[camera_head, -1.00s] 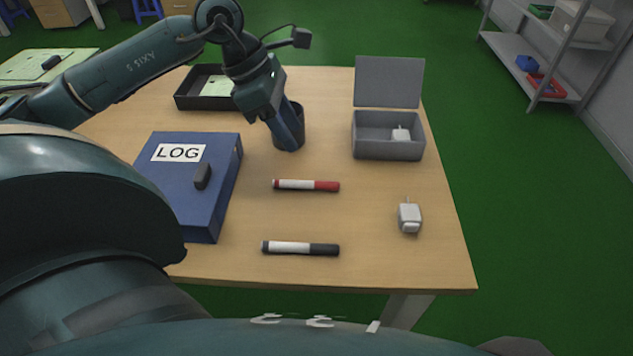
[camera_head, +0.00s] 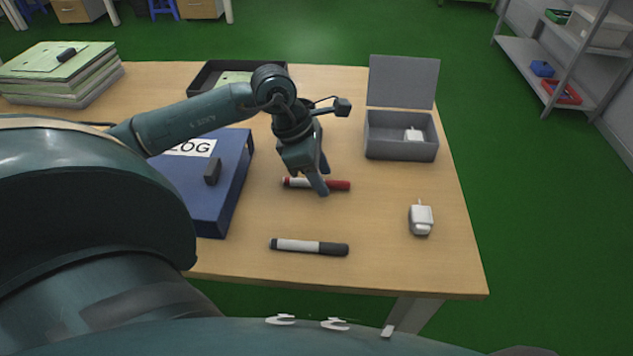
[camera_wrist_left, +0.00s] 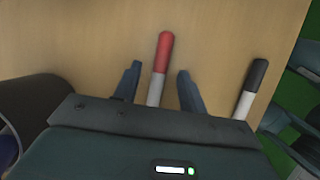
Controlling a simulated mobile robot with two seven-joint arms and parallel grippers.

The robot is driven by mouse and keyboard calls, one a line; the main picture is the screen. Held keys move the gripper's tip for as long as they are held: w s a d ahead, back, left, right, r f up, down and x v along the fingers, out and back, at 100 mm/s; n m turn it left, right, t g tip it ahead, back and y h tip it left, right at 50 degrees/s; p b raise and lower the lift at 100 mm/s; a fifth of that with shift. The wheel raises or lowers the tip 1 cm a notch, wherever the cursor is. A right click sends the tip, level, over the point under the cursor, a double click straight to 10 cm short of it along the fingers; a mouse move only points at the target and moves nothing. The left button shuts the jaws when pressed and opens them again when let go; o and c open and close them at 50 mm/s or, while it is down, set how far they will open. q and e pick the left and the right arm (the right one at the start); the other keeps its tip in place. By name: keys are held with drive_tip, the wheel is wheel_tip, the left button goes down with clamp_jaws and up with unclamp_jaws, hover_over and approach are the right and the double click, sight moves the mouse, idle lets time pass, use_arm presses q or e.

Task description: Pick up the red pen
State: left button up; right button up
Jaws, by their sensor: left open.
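The red pen (camera_head: 338,185), with a white barrel and red cap, lies flat on the wooden table. My left gripper (camera_head: 323,183) is above it and hides part of its middle. In the left wrist view the red pen (camera_wrist_left: 161,60) runs between the two open fingers of my left gripper (camera_wrist_left: 158,85), with clear space on both sides. Its lower end is hidden behind the gripper body. My right gripper is not in view.
A black-capped pen (camera_head: 308,247) lies nearer the front edge. A blue LOG binder (camera_head: 232,190) is on the left. A grey open box (camera_head: 400,150) and a white plug (camera_head: 420,218) are on the right. A black tray (camera_head: 207,77) stands at the back.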

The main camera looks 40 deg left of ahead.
use_arm(q)
drive_tip(key=shift+w+f, duration=0.1)
drive_tip(key=shift+f, duration=0.1)
drive_tip(key=shift+f, duration=0.15)
idle(0.3)
drive_tip(key=shift+c, duration=0.3)
clamp_jaws()
